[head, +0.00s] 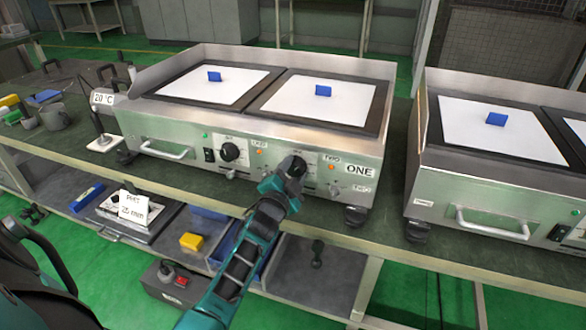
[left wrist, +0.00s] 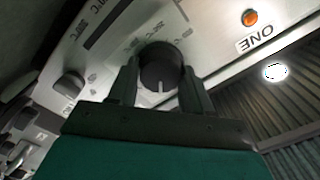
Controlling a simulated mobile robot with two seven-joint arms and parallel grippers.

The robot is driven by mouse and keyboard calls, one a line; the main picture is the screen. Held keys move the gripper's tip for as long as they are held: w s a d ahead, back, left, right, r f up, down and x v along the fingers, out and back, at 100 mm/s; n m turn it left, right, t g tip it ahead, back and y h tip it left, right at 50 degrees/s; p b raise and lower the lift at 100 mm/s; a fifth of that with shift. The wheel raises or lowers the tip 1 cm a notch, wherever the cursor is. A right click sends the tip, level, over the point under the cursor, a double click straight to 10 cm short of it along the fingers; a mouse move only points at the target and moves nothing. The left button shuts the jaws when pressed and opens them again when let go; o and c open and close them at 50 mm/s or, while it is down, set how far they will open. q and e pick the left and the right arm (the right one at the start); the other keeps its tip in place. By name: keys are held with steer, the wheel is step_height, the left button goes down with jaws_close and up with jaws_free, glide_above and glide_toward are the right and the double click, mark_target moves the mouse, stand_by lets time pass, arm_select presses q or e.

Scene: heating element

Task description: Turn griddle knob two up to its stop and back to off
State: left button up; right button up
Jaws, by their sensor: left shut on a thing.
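Griddle ONE (head: 185,130) is a steel double griddle on the bench, with two black knobs on its front. My left gripper (head: 290,172) is at the right-hand knob, beside the TWO label (head: 331,159), and mostly hides it in the head view. In the left wrist view, the two fingers of my left gripper (left wrist: 163,85) close on opposite sides of that round black knob (left wrist: 159,63). Its pale pointer line faces the gripper's palm. The left-hand knob (head: 229,152) is free; my right gripper is not in view.
An orange lamp (head: 331,168) is right of the gripped knob. A second griddle (head: 490,185) stands to the right. Blue blocks lie on white sheets on the plates. A thermometer stand (head: 103,140) stands left of griddle ONE. A lower shelf holds loose boxes.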

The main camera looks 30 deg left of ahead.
arm_select(q)
steer(key=n+p, duration=0.2)
steer(key=n, duration=0.2)
steer(key=shift+r, duration=0.15)
steer(key=shift+n+p, duration=0.55)
steer(key=shift+n, duration=1.15)
steer(key=o, duration=1)
steer(key=shift+o, duration=0.2)
steer(key=shift+s, duration=0.1)
